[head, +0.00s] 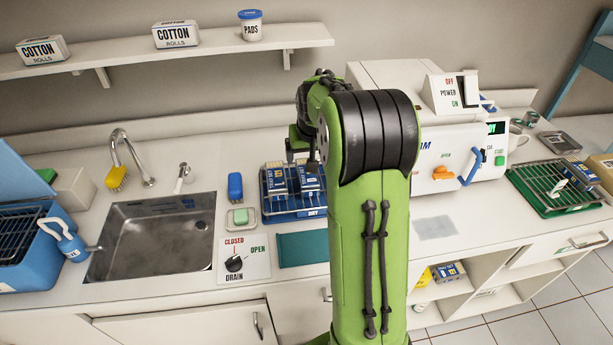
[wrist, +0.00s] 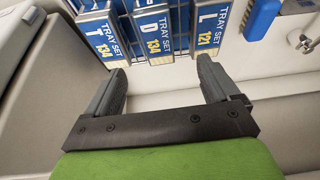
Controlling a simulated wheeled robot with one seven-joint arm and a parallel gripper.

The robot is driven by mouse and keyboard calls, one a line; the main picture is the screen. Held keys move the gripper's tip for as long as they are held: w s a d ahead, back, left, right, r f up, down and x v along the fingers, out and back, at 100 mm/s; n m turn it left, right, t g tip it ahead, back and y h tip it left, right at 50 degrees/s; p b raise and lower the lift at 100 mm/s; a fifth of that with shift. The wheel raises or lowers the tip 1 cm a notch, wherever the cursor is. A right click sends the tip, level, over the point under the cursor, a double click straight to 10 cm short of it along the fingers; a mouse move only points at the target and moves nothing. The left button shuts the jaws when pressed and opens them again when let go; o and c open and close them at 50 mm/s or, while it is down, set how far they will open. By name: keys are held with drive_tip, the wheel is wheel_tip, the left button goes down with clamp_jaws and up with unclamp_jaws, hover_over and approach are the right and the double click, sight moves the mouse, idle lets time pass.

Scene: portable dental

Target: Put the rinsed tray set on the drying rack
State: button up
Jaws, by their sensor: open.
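The blue drying rack (head: 293,212), marked DRY, stands on the counter right of the sink. Blue-and-white tray sets stand in it; two show in the head view, a left one (head: 275,181) and a right one (head: 308,180). The wrist view shows three side by side, marked T 134 (wrist: 99,35), D 134 (wrist: 152,35) and L 121 (wrist: 208,30). I cannot tell which was rinsed. My gripper (wrist: 162,70) is open with nothing between its fingers, close by the tray sets' labelled ends. In the head view my arm partly hides the rack's right side.
The sink (head: 155,240) looks empty, with the drain knob (head: 234,264) beside it. A blue brush (head: 235,186), soap dish (head: 243,217) and teal cloth (head: 302,249) lie near the rack. A white machine (head: 455,150) and green rack (head: 552,190) stand right.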

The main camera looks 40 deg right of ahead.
drive_tip(key=s+a+r+n+t, duration=0.1)
drive_tip(key=s+a+r, duration=0.45)
drive_tip(key=a, duration=0.25)
drive_tip(key=s+a+r+n, duration=0.2)
drive_tip(key=s+a+r, duration=0.2)
drive_tip(key=s+a, duration=0.3)
drive_tip(key=s+a+f+n+y, duration=0.1)
drive_tip(key=s+a, duration=0.2)
drive_tip(key=s, duration=0.4)
drive_tip(key=s+a+f+n, duration=0.1)
drive_tip(key=s+a, duration=0.2)
drive_tip(key=s, duration=0.4)
drive_tip(key=shift+s+a+t+y, duration=0.15)
drive_tip(key=shift+s+t+y, duration=0.15)
drive_tip(key=shift+y, duration=0.1)
drive_tip(key=shift+w, duration=0.1)
